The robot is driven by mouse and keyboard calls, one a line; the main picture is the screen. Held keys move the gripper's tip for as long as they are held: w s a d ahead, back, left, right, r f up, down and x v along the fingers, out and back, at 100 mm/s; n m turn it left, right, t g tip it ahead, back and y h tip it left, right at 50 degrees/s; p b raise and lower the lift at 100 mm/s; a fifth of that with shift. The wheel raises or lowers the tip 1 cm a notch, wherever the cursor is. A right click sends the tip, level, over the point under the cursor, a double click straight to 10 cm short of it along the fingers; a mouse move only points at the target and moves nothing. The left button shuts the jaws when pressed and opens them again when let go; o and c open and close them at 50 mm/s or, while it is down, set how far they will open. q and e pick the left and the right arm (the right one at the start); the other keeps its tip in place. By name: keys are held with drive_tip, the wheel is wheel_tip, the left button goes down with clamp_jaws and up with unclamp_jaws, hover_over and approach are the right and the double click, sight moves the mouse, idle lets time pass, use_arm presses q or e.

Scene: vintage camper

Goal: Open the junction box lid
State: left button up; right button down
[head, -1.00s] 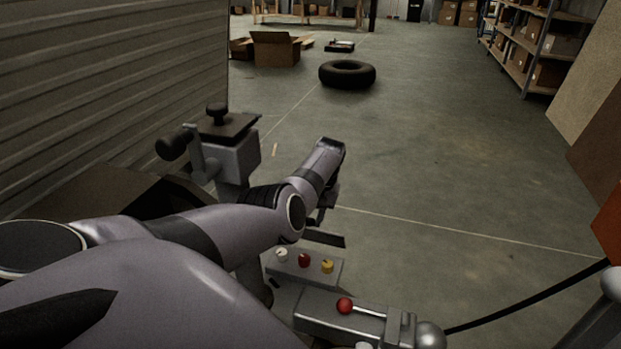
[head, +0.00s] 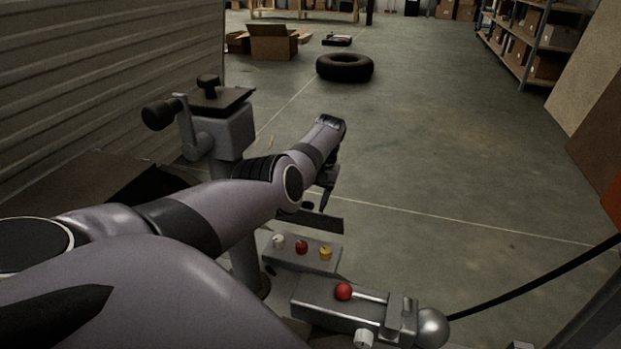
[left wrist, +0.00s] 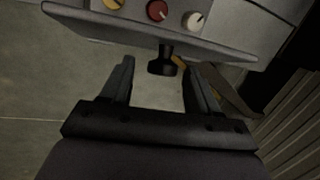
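The junction box (head: 318,265) is a grey box with white, red and yellow knobs on its top, low in the middle of the head view. Its lid (head: 312,221) stands raised on the far side of the knobs, seen nearly edge-on. In the left wrist view the lid (left wrist: 100,27) crosses the top of the picture, with the knobs beyond it. A black handle (left wrist: 163,62) sticks out from it. My left gripper (left wrist: 155,83) is open, with the handle between its fingertips and visible gaps on both sides. In the head view the left gripper (head: 319,200) is partly hidden. My right gripper is out of view.
A grey coupler with a red-knobbed lever (head: 344,292) and a ball end sits in front of the box. A post with a crank (head: 215,125) stands at left, beside the ribbed camper wall (head: 100,80). A black cable (head: 540,285) runs right. The floor ahead is open, with a tire (head: 345,67).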

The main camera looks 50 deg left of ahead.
use_arm(q)
drive_tip(key=p+v, duration=0.2)
drive_tip(key=v, duration=0.5)
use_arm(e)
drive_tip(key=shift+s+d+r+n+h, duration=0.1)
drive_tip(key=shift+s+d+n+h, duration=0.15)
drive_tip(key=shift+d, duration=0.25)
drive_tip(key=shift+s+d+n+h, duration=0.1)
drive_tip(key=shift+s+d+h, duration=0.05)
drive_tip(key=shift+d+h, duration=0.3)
use_arm(q)
drive_tip(key=shift+r, duration=0.1)
